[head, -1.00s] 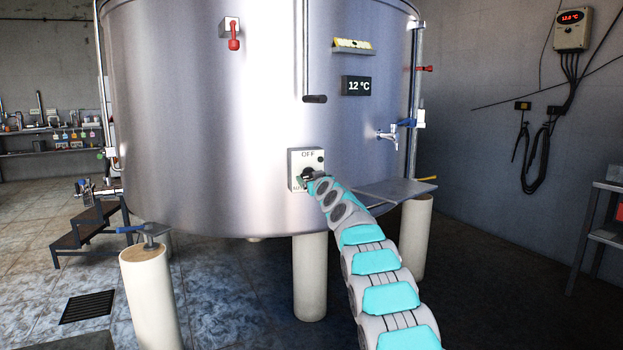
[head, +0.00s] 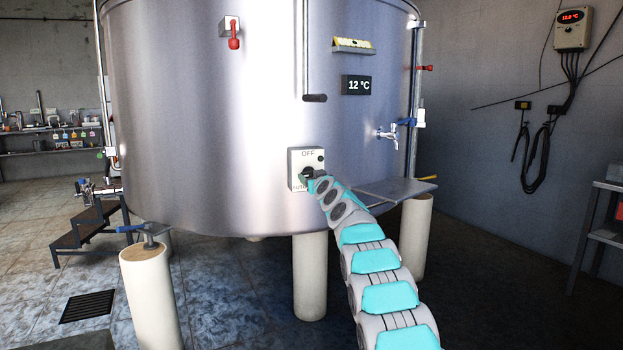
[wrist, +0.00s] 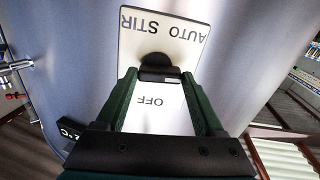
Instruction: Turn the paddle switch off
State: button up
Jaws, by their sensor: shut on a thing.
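The paddle switch is a pale box (head: 293,169) on the front of the steel tank, marked OFF at its top and AUTO at its bottom in the head view. Its black paddle knob (head: 308,172) is partly hidden by my gripper. In the wrist view the switch plate (wrist: 185,55) appears upside down, with AUTO STIR at the top and OFF nearer me. My gripper (wrist: 158,78) has a dark green finger on each side of the black paddle (wrist: 155,62) and is shut on it. The paddle's exact angle is hard to tell.
The tank wall (head: 210,120) curves behind the switch. A flat grey plate (head: 395,189) juts out right of my wrist, below a tap (head: 388,135). A hanging rod with a dark grip (head: 315,98) is above the switch. White legs (head: 310,275) stand below.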

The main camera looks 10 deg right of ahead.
jog(key=m, duration=0.5)
jog(key=shift+a+b, duration=0.1)
jog(key=shift+b, duration=0.2)
jog(key=m, duration=0.4)
jog(key=shift+r, duration=0.15)
jog(key=m+p, duration=0.1)
jog(key=m, duration=0.5)
jog(key=m+p, duration=0.1)
jog(key=m, duration=0.1)
jog(key=m+p, duration=0.1)
jog(key=shift+d+m, duration=0.25)
jog(key=shift+m, duration=0.15)
jog(key=o, duration=1.4)
